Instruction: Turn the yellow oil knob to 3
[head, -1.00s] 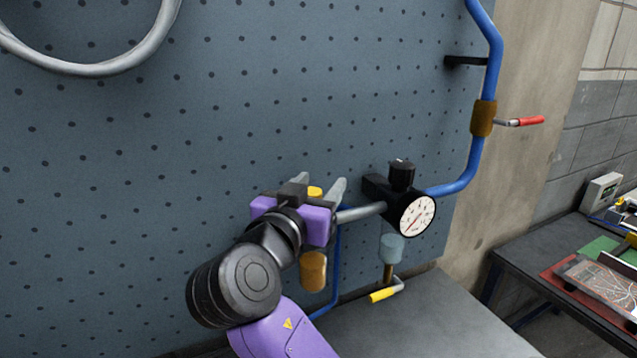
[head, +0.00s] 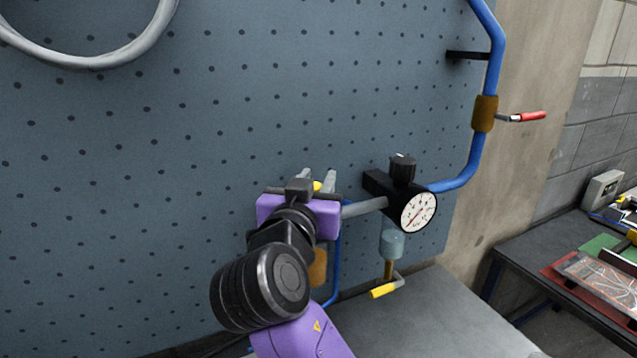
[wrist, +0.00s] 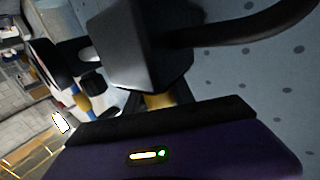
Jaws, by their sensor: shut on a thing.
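The yellow oil knob (head: 317,186) shows as a small yellow patch between the fingers of my gripper (head: 318,181) in the head view. My gripper is shut on it. In the wrist view a bit of yellow (wrist: 158,101) shows just past the dark edge of the gripper body. Most of the knob is hidden, and I cannot read any number or mark on it.
A white-faced pressure gauge (head: 418,212) with a black knob (head: 402,169) above it stands just right of my gripper. A yellow-handled lever (head: 383,290) sits below. A blue pipe (head: 489,75) with a red-handled valve (head: 527,117) rises at right. A pegboard (head: 200,150) stands behind.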

